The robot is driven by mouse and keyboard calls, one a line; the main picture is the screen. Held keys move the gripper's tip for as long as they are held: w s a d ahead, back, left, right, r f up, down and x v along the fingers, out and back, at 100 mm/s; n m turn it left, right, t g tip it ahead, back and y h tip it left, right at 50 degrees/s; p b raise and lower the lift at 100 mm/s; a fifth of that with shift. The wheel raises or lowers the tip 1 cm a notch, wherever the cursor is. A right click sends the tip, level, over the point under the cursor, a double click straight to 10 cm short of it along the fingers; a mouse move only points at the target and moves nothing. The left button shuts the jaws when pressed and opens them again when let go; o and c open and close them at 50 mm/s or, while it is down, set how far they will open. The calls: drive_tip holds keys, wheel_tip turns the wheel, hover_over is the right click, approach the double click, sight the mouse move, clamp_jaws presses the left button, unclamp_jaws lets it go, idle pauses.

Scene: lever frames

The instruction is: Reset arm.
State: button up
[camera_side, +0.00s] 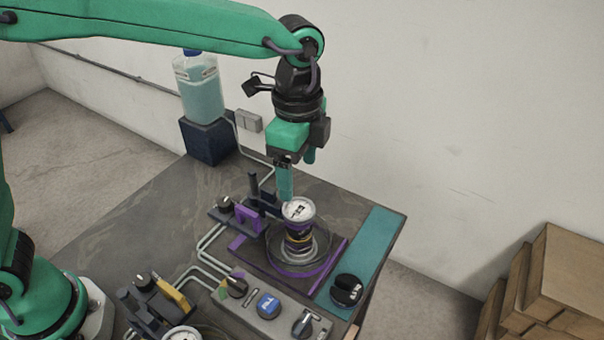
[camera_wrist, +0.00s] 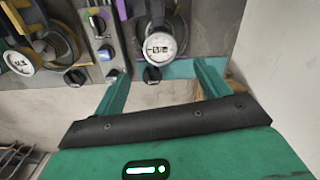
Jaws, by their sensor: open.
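My gripper (camera_side: 298,178) points down over the table, behind and above a round white-faced gauge (camera_side: 298,210) on a dark stand. Its two teal fingers are apart with nothing seen between them. In the wrist view my gripper (camera_wrist: 160,70) shows both fingers spread, and the gauge (camera_wrist: 160,46) appears beyond the gap between them. I cannot tell whether the nearer finger touches anything by the gauge. My green arm reaches in from the upper left of the side view.
A purple lever block (camera_side: 247,216) stands left of the gauge. A control panel (camera_side: 262,322) with knobs and a blue button is in front. A black knob (camera_side: 346,290) sits on a teal strip (camera_side: 375,240). A liquid bottle (camera_side: 198,88) stands at the back left. Boxes (camera_side: 570,270) are at right.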

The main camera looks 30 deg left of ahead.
drive_tip(key=shift+a, duration=0.1)
drive_tip(key=s+a+r+n+t, duration=0.1)
drive_tip(key=s+a+r+n, duration=0.25)
drive_tip(key=a, duration=0.45)
drive_tip(key=s+a+r+n+t, duration=0.1)
drive_tip(key=s+a+r+n, duration=0.1)
drive_tip(key=a+n, duration=0.35)
drive_tip(key=s+a+f+n+t, duration=0.2)
drive_tip(key=s+a+n+t, duration=0.1)
drive_tip(key=s+a+n, duration=0.4)
drive_tip(key=shift+s+a+t, duration=0.3)
drive_tip(key=shift+s+a, duration=1.25)
drive_tip(key=shift+a, duration=1.1)
